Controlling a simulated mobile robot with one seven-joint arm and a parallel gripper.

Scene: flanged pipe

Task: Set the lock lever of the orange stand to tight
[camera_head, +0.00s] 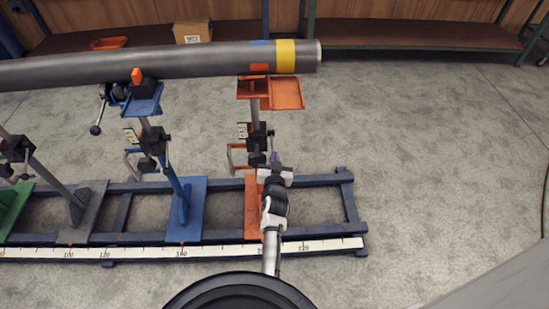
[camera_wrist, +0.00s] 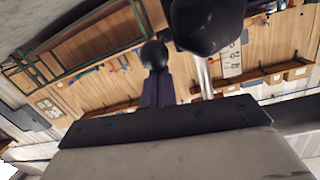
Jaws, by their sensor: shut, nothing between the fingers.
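The orange stand (camera_head: 254,112) is upright under the right end of the pipe, with a dark clamp block (camera_head: 257,138) on its post. Its lock lever (camera_head: 271,140) is a thin rod hanging at the block's right side; its lower end is hard to make out by my gripper. My gripper (camera_head: 275,158) is shut and empty, just below and right of the block. In the wrist view, the purple fingers (camera_wrist: 157,88) are together. A black ball knob on a silver rod (camera_wrist: 204,75) is close to their right, and another black ball is at their tips. I cannot tell whether they touch.
A blue stand (camera_head: 182,200) is to the left, on the same blue rail frame (camera_head: 347,200). A white ruler (camera_head: 130,251) runs along the front. The floor at right is clear.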

